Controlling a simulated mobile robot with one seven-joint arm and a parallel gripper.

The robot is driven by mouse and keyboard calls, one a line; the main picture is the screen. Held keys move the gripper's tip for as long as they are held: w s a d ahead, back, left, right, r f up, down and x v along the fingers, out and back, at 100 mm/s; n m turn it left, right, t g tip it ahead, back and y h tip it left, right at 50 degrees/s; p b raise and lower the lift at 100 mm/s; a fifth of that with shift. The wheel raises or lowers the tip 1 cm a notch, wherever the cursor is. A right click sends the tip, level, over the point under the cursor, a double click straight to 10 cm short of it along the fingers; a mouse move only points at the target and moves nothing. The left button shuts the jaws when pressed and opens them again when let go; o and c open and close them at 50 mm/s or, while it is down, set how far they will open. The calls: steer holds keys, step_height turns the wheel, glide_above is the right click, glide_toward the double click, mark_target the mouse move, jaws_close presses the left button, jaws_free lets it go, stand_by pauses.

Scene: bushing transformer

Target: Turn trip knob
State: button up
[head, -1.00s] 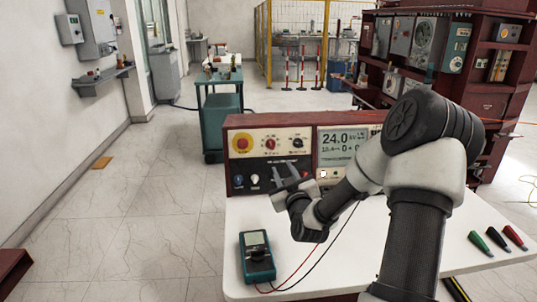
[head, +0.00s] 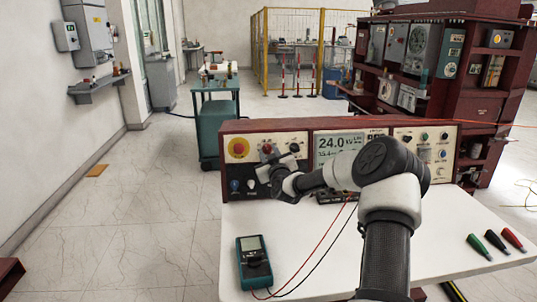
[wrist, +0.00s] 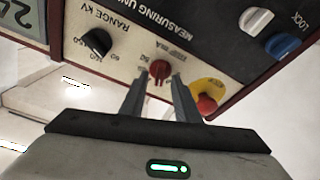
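The trip knob is a small red knob (wrist: 159,69) on the cream face of the dark red measuring unit (head: 226,160). It has "TRIP mA" printed beside it, upside down in the wrist view. The knob also shows in the head view (head: 266,149), just above my gripper (head: 275,163). In the wrist view, my gripper (wrist: 160,77) is open, with one finger on each side of the knob and gaps to both. I cannot tell how far the fingertips reach along its sides.
A black range knob (wrist: 97,41) and a red emergency button on yellow (wrist: 207,103) flank the knob. White and blue knobs sit lower on the panel. A teal multimeter (head: 254,263) with red and black leads and several coloured probes lie on the white table (head: 420,240).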

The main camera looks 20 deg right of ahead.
steer(key=shift+w, duration=0.15)
jaws_close()
